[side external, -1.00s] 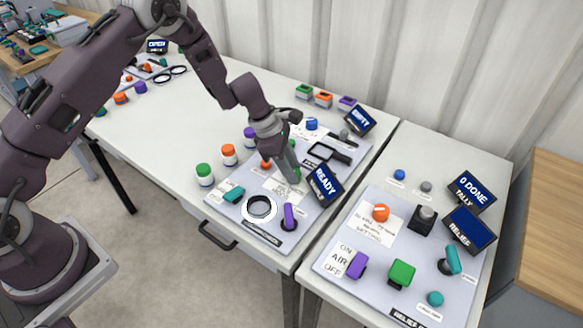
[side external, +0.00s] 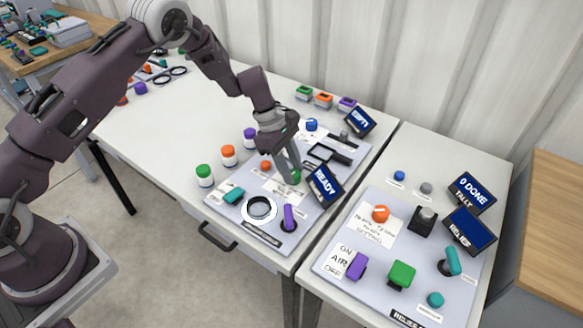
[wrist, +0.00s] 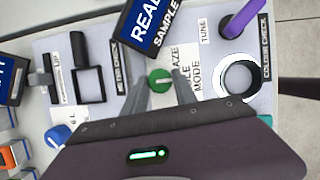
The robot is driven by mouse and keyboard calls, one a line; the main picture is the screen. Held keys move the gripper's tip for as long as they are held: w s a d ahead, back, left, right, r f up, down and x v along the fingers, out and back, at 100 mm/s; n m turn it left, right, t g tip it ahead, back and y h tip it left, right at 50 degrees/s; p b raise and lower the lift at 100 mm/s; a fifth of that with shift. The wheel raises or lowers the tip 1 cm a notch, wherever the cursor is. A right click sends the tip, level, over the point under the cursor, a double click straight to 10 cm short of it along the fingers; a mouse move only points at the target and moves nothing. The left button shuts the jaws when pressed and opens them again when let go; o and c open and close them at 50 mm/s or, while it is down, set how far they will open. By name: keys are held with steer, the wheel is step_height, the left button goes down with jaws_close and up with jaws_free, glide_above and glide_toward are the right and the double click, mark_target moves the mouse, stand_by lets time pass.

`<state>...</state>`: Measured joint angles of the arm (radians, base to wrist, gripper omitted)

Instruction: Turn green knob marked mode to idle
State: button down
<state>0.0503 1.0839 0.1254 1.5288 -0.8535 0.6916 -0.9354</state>
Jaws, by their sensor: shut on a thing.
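The green knob (wrist: 159,77) has a pale pointer line and sits on the light panel beside a white card (wrist: 186,72) with partly hidden words, including MODE. In the wrist view my gripper (wrist: 160,90) has one finger on each side of the knob and is shut on it. In the side view my gripper (side external: 291,174) reaches down to the panel, and the green knob (side external: 297,177) shows only partly behind the fingers. A READY display (side external: 323,185) stands just right of it.
Capped jars (side external: 204,176) stand left of the panel. A second panel (side external: 335,255) lies to the right.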

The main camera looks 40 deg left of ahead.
steer(key=c, duration=1)
jaws_free()
steer(key=v, duration=0.7)
steer(key=shift+r, duration=0.15)
steer(key=s+r+m+t+y, duration=0.1)
steer(key=s+r+m, duration=0.4)
steer(key=r, duration=0.5)
steer(key=s+r+m+t, duration=0.1)
steer(key=s+r+m, duration=0.2)
steer(key=s+r, duration=0.45)
steer(key=s+a+r+m+t+y, duration=0.1)
steer(key=s+m, duration=0.4)
steer(key=s, duration=0.6)
steer(key=s+a+r+m+t+y, duration=0.2)
steer(key=s+r+m, duration=0.3)
steer(key=s, duration=0.6)
steer(key=shift+a+m, duration=0.45)
steer(key=shift+m, duration=0.05)
